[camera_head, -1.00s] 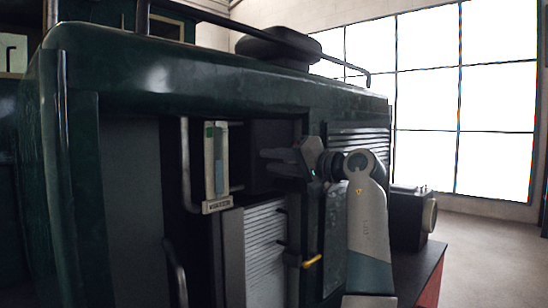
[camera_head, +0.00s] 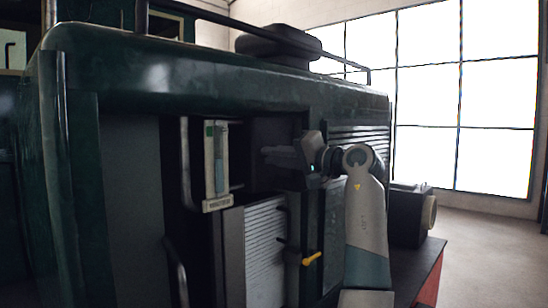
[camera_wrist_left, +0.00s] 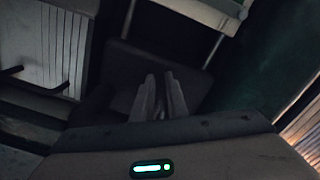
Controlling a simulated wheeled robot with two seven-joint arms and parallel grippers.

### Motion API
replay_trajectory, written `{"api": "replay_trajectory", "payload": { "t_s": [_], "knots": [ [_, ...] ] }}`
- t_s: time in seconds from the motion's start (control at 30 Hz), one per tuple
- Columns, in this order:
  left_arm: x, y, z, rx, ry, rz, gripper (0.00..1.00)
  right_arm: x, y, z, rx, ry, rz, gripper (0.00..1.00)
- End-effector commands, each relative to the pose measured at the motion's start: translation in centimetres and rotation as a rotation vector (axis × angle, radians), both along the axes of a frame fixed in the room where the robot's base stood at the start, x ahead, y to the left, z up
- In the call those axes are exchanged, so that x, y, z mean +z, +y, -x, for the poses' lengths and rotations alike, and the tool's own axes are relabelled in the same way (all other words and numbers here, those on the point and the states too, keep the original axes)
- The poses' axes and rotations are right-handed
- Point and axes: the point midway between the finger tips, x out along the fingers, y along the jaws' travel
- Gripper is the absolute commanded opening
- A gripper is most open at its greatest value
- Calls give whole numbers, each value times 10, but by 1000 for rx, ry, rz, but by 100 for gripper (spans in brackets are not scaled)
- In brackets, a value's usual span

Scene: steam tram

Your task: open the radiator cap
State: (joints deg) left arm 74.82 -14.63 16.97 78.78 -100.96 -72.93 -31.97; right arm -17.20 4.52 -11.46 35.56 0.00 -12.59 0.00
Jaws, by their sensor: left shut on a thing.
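My left gripper (camera_head: 283,156) is in the upper recess of the dark green tram body, pointing left. Its fingers look close together in front of a dark block (camera_head: 274,132), which I take to be the radiator cap. In the left wrist view the two fingertips (camera_wrist_left: 159,92) are drawn together against this dark block (camera_wrist_left: 122,72), with a narrow gap between them. What they grip is too dark to make out clearly. My right gripper is in neither view.
A gauge with a pale frame (camera_head: 216,168) hangs left of the gripper. Below are a ribbed light panel (camera_head: 265,245) and a yellow-tipped lever (camera_head: 312,259). A louvred panel (camera_head: 358,138) is behind my arm. A dark lamp-like box (camera_head: 408,215) stands at the right.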

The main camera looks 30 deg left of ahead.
Motion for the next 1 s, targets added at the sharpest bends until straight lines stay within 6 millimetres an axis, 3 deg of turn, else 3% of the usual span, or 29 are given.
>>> {"api": "replay_trajectory", "payload": {
  "t_s": [0.27,0.8,0.83,0.93,1.0],
  "knots": [
    [27,-1,-4,-1,169,-28,0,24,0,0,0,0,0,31],
    [57,-3,-19,-1,165,-26,0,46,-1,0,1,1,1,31],
    [56,-3,-20,-2,166,-25,1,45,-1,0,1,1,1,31],
    [54,-3,-20,-2,167,-24,25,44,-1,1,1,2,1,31],
    [54,-3,-19,-2,167,-24,26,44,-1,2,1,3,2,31]
  ]
}}
